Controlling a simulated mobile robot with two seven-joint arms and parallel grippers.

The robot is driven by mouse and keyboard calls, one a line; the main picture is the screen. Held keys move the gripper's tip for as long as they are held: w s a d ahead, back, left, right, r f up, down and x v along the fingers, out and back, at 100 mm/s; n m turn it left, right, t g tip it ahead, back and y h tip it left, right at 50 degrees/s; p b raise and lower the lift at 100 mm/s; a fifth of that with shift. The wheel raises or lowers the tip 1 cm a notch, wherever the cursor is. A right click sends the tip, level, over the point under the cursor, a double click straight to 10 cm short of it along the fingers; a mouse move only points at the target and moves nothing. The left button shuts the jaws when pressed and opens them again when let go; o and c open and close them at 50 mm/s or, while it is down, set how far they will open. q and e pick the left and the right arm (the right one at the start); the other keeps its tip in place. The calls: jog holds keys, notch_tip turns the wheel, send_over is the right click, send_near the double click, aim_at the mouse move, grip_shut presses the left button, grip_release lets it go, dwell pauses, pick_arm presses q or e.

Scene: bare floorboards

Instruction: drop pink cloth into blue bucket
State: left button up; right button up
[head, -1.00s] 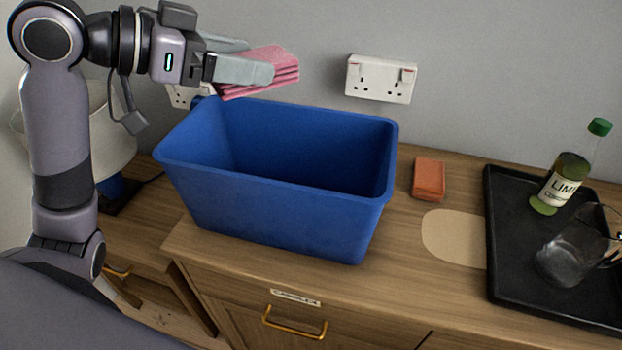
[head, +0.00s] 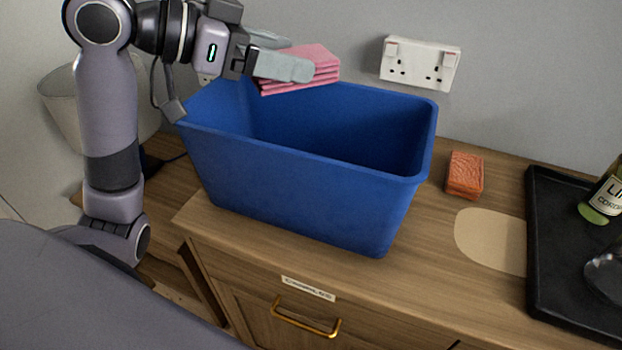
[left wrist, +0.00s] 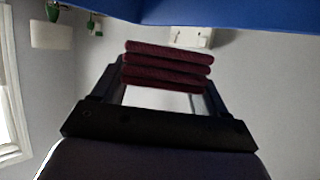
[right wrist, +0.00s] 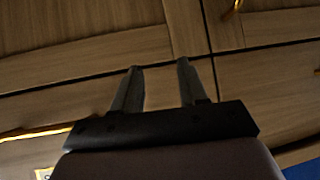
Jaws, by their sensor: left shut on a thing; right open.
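The folded pink cloth (head: 314,62) is held between the fingers of my left gripper (head: 290,62), which is shut on it. In the head view it appears over the back left part of the blue bucket (head: 300,185). In the left wrist view the cloth (left wrist: 166,66) looks dark red and layered between the fingers, with the blue bucket (left wrist: 230,14) along the top edge. The bucket stands upright on the wooden cabinet; most of its floor is hidden. My right gripper (right wrist: 158,80) is open and empty in front of wooden cabinet fronts.
An orange sponge (head: 464,175) lies right of the bucket, near a pale tan mat (head: 490,240). A black tray (head: 560,265) holds a bottle (head: 604,198) and a glass jug (head: 606,272). A double socket (head: 420,63) is on the wall behind.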

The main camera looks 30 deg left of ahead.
pick_arm(q)
jog(key=shift+f, duration=0.2)
jog(key=o, duration=1.1)
jog(key=shift+c, duration=0.2)
jog(key=v, duration=0.7)
jog(key=shift+s+a, duration=0.1)
jog(key=shift+s, duration=0.05)
